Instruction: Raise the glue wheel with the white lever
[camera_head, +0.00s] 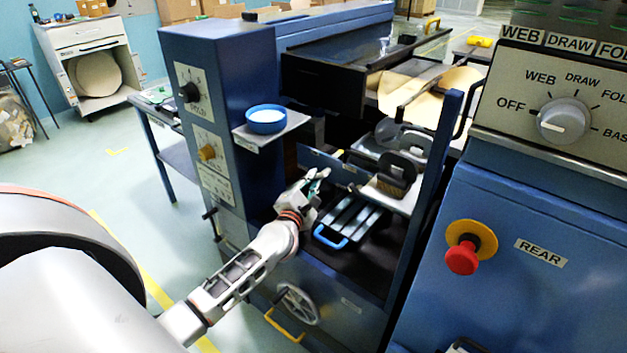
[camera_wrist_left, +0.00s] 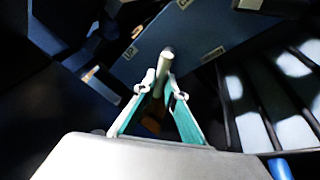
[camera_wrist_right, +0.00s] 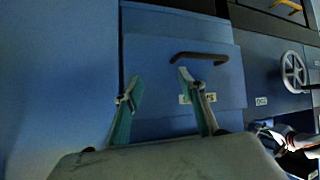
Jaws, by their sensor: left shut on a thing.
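My left gripper (camera_head: 318,180) reaches into the open middle bay of the blue machine. In the left wrist view its fingers (camera_wrist_left: 164,88) are closed around the pale rounded rod of the white lever (camera_wrist_left: 167,58), which sticks out beyond the fingertips. The lever's lower part is hidden between the fingers. Dark grey wheel-like parts (camera_head: 397,170) stand right of this gripper; I cannot tell which is the glue wheel. My right gripper shows only in the right wrist view (camera_wrist_right: 156,88), open and empty, its fingers wide apart before a blue panel.
A blue-handled slatted tray (camera_head: 348,222) lies just below and right of my left gripper. A shelf with a blue bowl (camera_head: 266,120) is above it. A dark handle (camera_wrist_right: 199,57) is on the panel before my right gripper. A red stop button (camera_head: 462,257) is at right.

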